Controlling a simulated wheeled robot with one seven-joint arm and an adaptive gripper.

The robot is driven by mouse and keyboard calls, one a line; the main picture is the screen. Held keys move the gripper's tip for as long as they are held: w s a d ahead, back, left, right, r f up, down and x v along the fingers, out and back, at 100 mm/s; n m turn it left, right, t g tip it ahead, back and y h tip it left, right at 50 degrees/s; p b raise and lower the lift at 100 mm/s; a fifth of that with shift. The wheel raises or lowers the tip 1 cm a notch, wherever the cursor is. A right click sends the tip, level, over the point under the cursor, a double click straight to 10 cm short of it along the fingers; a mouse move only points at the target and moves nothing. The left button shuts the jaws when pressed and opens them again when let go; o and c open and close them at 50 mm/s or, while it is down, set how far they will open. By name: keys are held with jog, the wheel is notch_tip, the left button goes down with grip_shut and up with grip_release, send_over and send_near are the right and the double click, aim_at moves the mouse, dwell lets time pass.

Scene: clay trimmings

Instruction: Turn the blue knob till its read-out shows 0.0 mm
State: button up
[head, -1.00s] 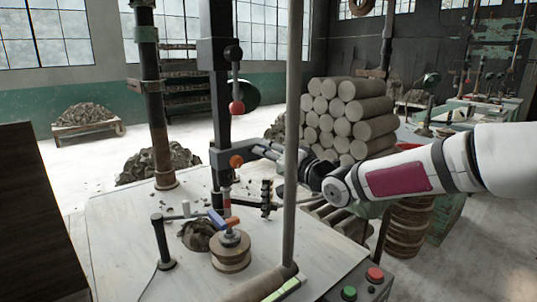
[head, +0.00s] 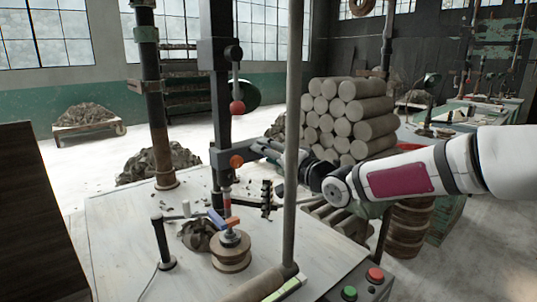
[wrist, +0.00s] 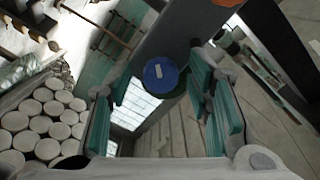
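The blue knob (wrist: 160,73) shows in the wrist view as a round blue disc with a pale mark, on the dark column. It lies ahead of my gripper (wrist: 168,100), between the two spread teal finger pads. The pads look apart from the knob. In the head view my gripper (head: 258,150) is beside the column, close to an orange knob (head: 236,161). I cannot make out the blue knob in the head view. No read-out can be read in either view.
A pale rod (head: 292,130) stands upright in front of my gripper. A red ball-ended lever (head: 237,107) hangs above on the machine. Below, a round clay block (head: 231,257) sits on the table (head: 120,215). Stacked clay logs (head: 340,118) are behind my arm.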

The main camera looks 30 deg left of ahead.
jog(key=v, duration=1.2)
jog(key=shift+f, duration=0.1)
